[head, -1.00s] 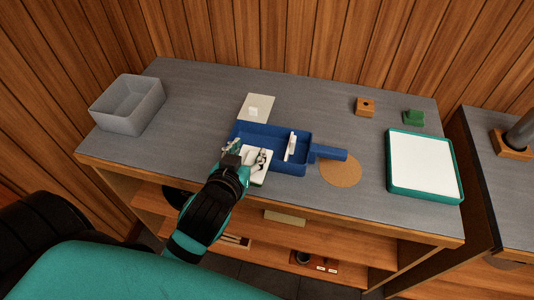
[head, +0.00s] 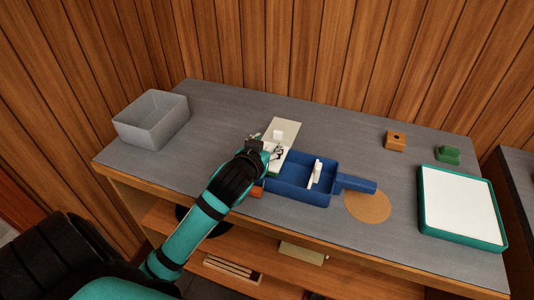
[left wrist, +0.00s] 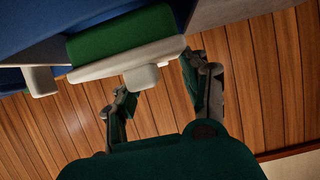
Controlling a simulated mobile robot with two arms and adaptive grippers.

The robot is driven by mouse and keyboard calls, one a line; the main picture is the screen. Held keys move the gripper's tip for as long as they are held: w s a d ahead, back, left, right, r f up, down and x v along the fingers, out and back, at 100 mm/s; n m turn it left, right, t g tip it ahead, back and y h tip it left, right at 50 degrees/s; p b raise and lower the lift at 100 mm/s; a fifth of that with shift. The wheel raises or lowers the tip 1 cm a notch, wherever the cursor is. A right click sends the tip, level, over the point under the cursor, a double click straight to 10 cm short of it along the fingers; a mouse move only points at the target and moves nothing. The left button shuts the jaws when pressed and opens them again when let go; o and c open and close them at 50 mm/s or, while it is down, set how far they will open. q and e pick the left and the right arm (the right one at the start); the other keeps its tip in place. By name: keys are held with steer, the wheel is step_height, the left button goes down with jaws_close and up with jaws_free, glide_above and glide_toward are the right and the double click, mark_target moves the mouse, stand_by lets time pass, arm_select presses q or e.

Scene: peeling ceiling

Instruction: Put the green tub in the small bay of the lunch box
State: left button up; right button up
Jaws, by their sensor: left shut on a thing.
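The green tub (left wrist: 130,35) has a white lid (left wrist: 125,60) with a pale knob. In the head view it shows as a white top with a green edge (head: 270,171). My left gripper (head: 268,152) is shut on it, at the lid knob as far as I can tell. The tub is at the back left end of the lunch box (head: 285,194); its height is unclear. The lunch box is blue, with a handle on its right. My right gripper is out of view.
A pale mat (head: 288,126) with a small white block (head: 278,135) lies behind the tub. A grey bin (head: 152,125) stands left. A cork disc (head: 370,207), white-topped tray (head: 460,208), orange block (head: 395,140) and green block (head: 448,154) are right. An orange-brown thing (head: 258,190) shows beneath my arm.

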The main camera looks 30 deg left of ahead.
arm_select(q)
steer(key=shift+w+a, duration=0.2)
steer(key=shift+w, duration=0.2)
step_height(320, 180, down, 3)
steer(key=shift+w+r, duration=0.1)
steer(key=shift+r, duration=0.05)
steer(key=shift+f, duration=0.45)
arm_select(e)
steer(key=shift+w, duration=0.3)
arm_select(q)
steer(key=shift+f, duration=0.1)
steer(key=shift+f, duration=0.4)
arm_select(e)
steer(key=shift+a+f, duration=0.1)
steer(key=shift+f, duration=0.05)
arm_select(q)
steer(key=shift+f, duration=0.15)
steer(key=o, duration=1.3)
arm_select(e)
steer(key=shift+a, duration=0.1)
